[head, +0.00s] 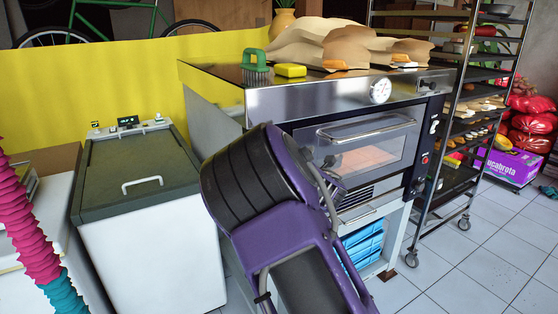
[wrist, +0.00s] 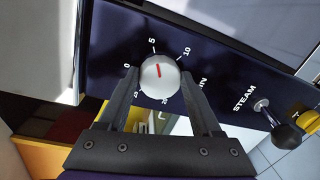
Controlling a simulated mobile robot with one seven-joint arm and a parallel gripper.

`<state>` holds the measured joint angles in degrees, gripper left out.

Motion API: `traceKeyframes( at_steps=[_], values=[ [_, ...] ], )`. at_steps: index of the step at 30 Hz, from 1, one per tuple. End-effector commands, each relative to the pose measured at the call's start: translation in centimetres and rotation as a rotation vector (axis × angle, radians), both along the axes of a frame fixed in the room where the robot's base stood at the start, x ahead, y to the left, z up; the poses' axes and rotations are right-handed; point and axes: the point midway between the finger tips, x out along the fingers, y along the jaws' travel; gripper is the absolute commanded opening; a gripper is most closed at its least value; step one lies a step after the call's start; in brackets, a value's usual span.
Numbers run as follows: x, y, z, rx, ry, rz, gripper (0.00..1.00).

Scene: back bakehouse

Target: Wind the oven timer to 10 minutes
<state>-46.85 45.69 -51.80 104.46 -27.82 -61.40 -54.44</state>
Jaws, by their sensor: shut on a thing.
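The oven timer knob (wrist: 160,78) is a round silver-white knob with a red pointer line, on the oven's dark control panel (wrist: 115,45). The dial around it shows 0, 5, 10, 20 and 25. The red line points up and slightly left, close to the 5 mark. My gripper (wrist: 160,88) is shut on the knob, with one dark finger on each side of it. In the head view, the steel oven (head: 290,100) stands behind my purple arm. My gripper's tips and the timer knob cannot be made out there.
In the wrist view, a steam lever (wrist: 270,112) with a dark ball end sticks out to the right of the knob. In the head view, the oven door handle (head: 365,130) crosses the glass. A wheeled rack (head: 465,90) stands right of the oven, and a chest (head: 150,180) stands left.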

Motion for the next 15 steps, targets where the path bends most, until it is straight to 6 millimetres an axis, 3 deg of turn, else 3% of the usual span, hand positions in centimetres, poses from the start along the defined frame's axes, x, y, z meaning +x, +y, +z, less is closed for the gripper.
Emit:
traceKeyframes(
  at_steps=[15],
  values=[
    [0.15, -0.30, -0.09, 0.410, 0.269, -0.001, 0.10]
  ],
)
